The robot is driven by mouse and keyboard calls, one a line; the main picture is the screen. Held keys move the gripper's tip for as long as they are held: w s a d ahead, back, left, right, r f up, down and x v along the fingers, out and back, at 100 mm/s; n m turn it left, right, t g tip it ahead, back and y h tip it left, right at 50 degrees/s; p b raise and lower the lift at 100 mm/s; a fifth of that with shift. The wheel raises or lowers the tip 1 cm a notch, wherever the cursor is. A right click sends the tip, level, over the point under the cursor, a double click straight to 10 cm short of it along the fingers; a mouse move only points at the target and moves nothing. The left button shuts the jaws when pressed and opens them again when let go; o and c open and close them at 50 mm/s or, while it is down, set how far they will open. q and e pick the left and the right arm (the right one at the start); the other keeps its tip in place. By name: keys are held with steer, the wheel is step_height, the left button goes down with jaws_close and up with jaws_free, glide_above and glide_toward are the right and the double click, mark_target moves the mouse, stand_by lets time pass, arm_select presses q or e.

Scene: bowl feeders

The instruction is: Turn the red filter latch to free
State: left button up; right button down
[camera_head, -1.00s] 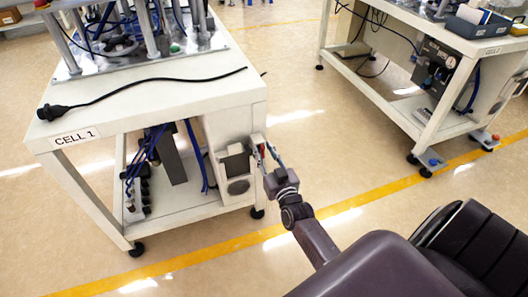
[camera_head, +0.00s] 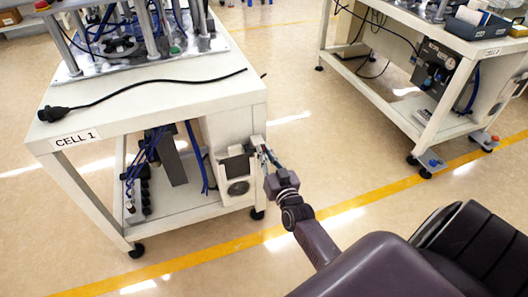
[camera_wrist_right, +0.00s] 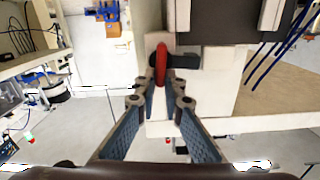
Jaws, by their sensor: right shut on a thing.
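The red filter latch (camera_wrist_right: 161,63) shows in the right wrist view as a narrow red handle, upright in the picture, on a pale block at the side of the CELL 1 bench. A short black part sticks out to its right. My right gripper (camera_wrist_right: 162,86) has its two fingers on either side of the latch's lower part and is shut on it. In the head view my right gripper (camera_head: 266,154) is at the bench's right side, and its fingers mostly hide the latch. My left gripper is not in view.
The CELL 1 bench (camera_head: 170,97) carries a black cable and a machine. Another bench (camera_head: 395,15) stands at the right. The floor between the benches is clear, with a yellow line.

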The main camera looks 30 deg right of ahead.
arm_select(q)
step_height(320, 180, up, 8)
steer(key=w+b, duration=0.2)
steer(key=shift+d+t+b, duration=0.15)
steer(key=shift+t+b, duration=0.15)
arm_select(e)
steer(key=shift+s+d+f+m, duration=0.1)
steer(key=shift+d+f+m, duration=0.25)
steer(key=shift+m, duration=2.5)
steer(key=shift+s+d+f+m, duration=0.15)
steer(key=shift+f+m, duration=0.25)
steer(key=shift+m, duration=2.4)
steer(key=shift+d+f+m, duration=0.35)
steer(key=shift+m, duration=2.5)
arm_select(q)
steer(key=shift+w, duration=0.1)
arm_select(e)
steer(key=c, duration=2)
jaws_free()
steer(key=shift+c, duration=0.2)
